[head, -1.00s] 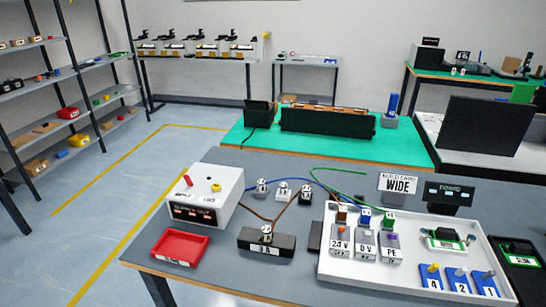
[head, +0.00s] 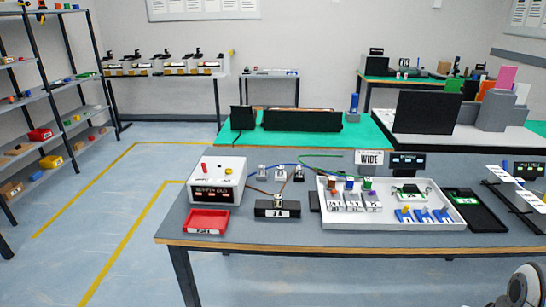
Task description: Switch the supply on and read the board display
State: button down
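The white supply box (head: 232,165) stands at the left end of the grey table. A red knob or lever (head: 204,168) and a yellow button (head: 228,171) are on its top. Its dark front panel (head: 214,195) has lettering too small to read. The small black board display (head: 407,164) stands behind the white tray; its light text is not legible now. The tray (head: 390,226) holds a small green board (head: 408,190) and labelled terminal blocks. Blue and brown wires run from the supply's side toward the terminals. My gripper is out of view.
A red bin (head: 206,221) sits before the supply, and a black block (head: 277,208) sits to its right. A black tray (head: 474,210) and a slanted white strip (head: 515,188) lie farther right. A rounded grey-white part, probably my arm, shows at bottom right. Floor at left is clear.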

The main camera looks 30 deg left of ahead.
aim_at(204, 168)
jog(key=u, duration=1.45)
jog(key=i, duration=1.65)
